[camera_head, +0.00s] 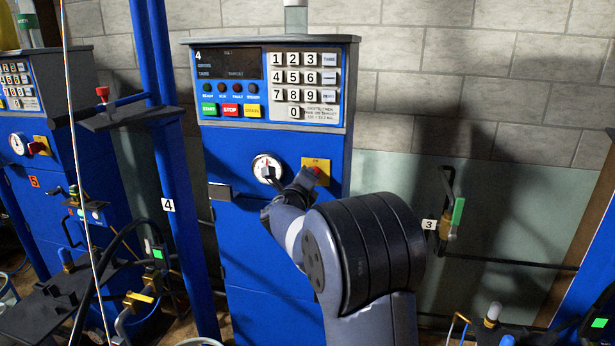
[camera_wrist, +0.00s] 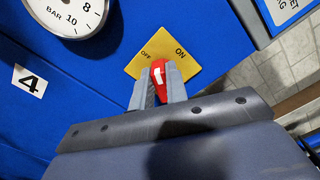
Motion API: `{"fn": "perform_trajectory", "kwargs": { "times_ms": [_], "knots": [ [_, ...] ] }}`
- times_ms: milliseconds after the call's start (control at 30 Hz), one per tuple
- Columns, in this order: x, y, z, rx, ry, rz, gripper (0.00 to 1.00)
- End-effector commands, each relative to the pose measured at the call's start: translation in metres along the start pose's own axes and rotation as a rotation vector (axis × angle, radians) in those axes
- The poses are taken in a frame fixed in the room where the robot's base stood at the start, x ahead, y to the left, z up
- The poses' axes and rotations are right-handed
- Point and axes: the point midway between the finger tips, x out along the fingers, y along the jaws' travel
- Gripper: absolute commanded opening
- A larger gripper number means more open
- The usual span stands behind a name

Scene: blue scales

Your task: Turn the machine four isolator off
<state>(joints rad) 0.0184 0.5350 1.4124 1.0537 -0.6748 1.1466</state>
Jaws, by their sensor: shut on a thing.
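The machine four isolator is a yellow plate (camera_head: 316,163) with a red handle, on the blue front of the machine marked 4 in the head view. In the wrist view the plate (camera_wrist: 188,67) carries the words OFF at left and ON at right. My gripper (camera_wrist: 159,85) is shut on the red handle (camera_wrist: 158,70), one finger on each side. The handle's white mark shows between the fingers, and its tip lies between the two words. In the head view my gripper (camera_head: 309,177) reaches the handle from the lower left, and my arm hides part of the machine.
A round gauge (camera_head: 266,167) sits left of the isolator; it also shows in the wrist view (camera_wrist: 70,14). The keypad panel (camera_head: 300,83) is above. A blue post (camera_head: 178,200) stands left of the machine. A green-handled valve (camera_head: 457,215) is on the wall at right.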

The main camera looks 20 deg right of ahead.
Motion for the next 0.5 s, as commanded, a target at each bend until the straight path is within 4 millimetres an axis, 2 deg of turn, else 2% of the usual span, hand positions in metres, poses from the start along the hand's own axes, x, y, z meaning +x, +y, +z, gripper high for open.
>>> {"fn": "perform_trajectory", "kwargs": {
  "times_ms": [500],
  "knots": [
    [-0.0002, 0.0053, -0.0008, -0.408, 0.0, 0.001, 0.0]
  ]
}}
